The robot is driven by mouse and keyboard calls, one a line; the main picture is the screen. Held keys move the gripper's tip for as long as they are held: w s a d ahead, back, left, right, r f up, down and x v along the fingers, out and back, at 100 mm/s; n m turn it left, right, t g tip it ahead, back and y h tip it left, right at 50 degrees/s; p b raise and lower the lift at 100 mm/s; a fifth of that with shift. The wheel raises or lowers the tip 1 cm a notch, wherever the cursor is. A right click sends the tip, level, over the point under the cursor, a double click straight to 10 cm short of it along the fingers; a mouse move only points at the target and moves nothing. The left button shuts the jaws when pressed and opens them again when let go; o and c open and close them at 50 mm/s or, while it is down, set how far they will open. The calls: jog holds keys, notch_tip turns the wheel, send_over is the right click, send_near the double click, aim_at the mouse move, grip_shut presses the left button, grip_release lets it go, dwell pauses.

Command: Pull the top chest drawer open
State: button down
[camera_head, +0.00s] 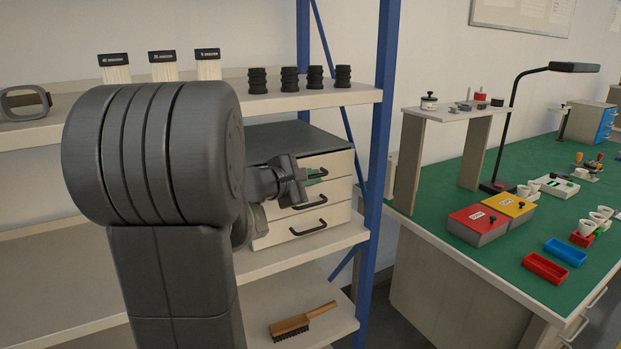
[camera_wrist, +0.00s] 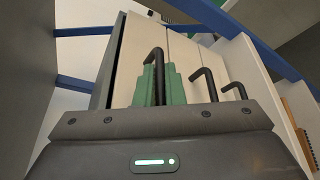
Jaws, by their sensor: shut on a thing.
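The chest (camera_head: 302,139) stands on a shelf of the rack in the head view, with a dark top and pale drawer fronts with black bar handles. Its top drawer (camera_head: 335,163) is partly hidden behind my gripper (camera_head: 310,174). In the wrist view, my gripper's green fingers (camera_wrist: 159,84) are shut on the top drawer's black handle (camera_wrist: 158,58). The top drawer front (camera_wrist: 136,50) looks about level with the fronts below it. The two lower handles, the middle one (camera_head: 310,201) and the bottom one (camera_head: 308,228), are free.
A blue rack post (camera_head: 381,120) stands close to the right of the chest. Several black ribbed parts (camera_head: 289,79) stand on the shelf above. A wooden brush (camera_head: 303,320) lies on the shelf below. A green-topped workbench (camera_head: 440,215) stands at right.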

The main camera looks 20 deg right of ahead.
jog(key=s+d+b, duration=0.1)
jog(key=s+b, duration=0.7)
jog(key=s, duration=1.1)
jog(key=shift+s+d, duration=0.25)
jog(key=shift+s, duration=0.05)
jog(key=c, duration=1.8)
grip_release()
jog(key=shift+a, duration=0.1)
